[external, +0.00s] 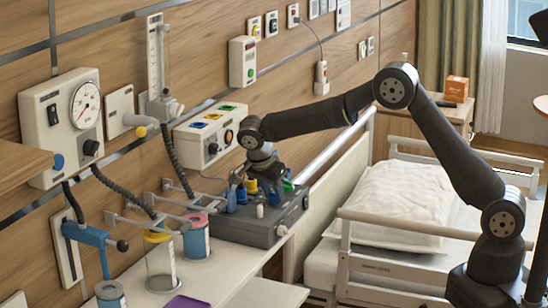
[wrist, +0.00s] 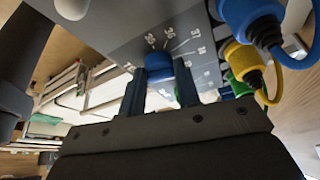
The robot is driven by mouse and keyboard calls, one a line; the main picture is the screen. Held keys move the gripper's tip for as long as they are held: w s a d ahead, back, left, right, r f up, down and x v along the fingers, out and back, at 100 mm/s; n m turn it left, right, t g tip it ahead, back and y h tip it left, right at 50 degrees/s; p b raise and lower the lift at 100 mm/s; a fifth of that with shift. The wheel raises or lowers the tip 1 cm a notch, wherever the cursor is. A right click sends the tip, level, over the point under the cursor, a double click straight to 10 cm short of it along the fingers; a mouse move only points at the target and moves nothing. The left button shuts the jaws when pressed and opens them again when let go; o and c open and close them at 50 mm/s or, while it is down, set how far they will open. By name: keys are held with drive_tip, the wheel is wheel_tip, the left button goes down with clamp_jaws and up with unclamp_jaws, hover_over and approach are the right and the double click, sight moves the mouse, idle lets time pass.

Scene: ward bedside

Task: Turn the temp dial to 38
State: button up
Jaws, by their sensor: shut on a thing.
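A dark grey box (external: 262,228) stands on the bedside shelf in the external view, with knobs and coloured plugs on top. In the wrist view its grey panel (wrist: 125,45) carries a blue dial (wrist: 159,66) with white numbers and tick marks around it. My gripper (wrist: 160,82) is shut on the blue dial, one dark finger on each side. In the external view my gripper (external: 238,180) reaches down over the box, and the dial is hard to pick out there.
Blue, yellow and green capped plugs (wrist: 250,20) crowd the right of the dial in the wrist view. A beige wall unit (external: 210,135) is behind the box. Lidded jars (external: 195,240) stand to the left. A bed (external: 395,200) lies to the right.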

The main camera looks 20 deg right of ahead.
drive_tip(key=o, duration=1)
drive_tip(key=shift+c, duration=0.2)
drive_tip(key=shift+r, duration=0.1)
drive_tip(key=v, duration=1.7)
drive_tip(key=shift+w+r, duration=0.1)
drive_tip(key=x, duration=1.7)
drive_tip(key=shift+f, duration=0.2)
